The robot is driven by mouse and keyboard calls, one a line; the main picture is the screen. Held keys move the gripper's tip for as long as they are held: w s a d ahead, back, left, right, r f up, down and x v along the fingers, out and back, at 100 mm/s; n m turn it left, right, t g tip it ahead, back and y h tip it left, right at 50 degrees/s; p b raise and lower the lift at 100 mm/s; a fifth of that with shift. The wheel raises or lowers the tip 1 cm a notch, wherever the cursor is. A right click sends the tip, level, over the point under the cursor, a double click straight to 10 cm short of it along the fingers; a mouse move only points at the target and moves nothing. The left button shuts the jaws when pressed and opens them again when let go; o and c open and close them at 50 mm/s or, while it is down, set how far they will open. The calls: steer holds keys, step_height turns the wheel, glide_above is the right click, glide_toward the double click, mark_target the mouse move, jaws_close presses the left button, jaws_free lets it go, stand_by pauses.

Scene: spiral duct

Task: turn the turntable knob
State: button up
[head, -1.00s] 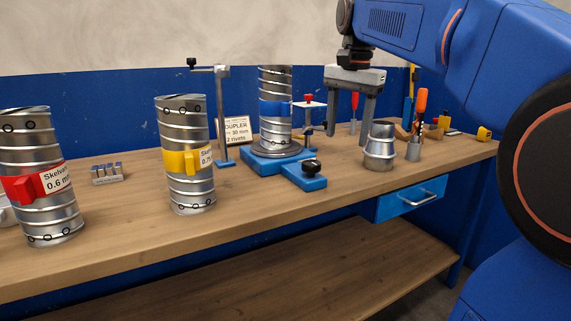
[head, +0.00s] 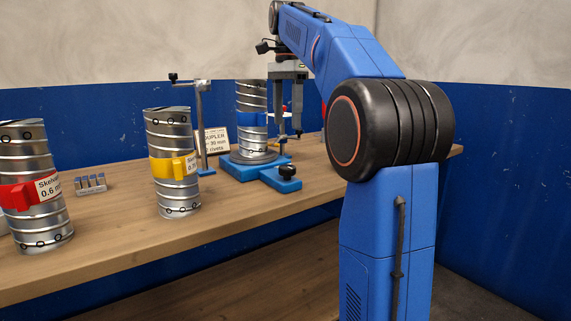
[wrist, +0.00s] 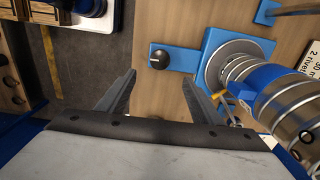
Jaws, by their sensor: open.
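The turntable (head: 239,171) is a blue base on the bench with an arm reaching toward the front right. The black knob (head: 287,171) stands on that arm. In the wrist view the knob (wrist: 168,58) shows just beyond the fingertips, roughly between them. A silver spiral duct with a blue clamp (head: 252,100) stands upright on the turntable. My gripper (head: 290,132) points down, open and empty, above and behind the knob in the head view. In the wrist view my gripper's (wrist: 159,80) fingers are spread, apart from the knob.
Ducts with a yellow clamp (head: 170,167) and a red clamp (head: 17,197) stand to the left on the bench (head: 130,225). A post stand (head: 200,125) and a small sign (head: 215,141) are left of the turntable. My arm hides the bench's right part.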

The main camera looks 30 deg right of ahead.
mark_target(287, 167)
step_height(287, 167, down, 14)
steer(key=shift+f, duration=0.1)
stand_by(0.5)
steer(key=c, duration=1.1)
steer(key=shift+o, duration=0.2)
steer(key=shift+n, duration=0.3)
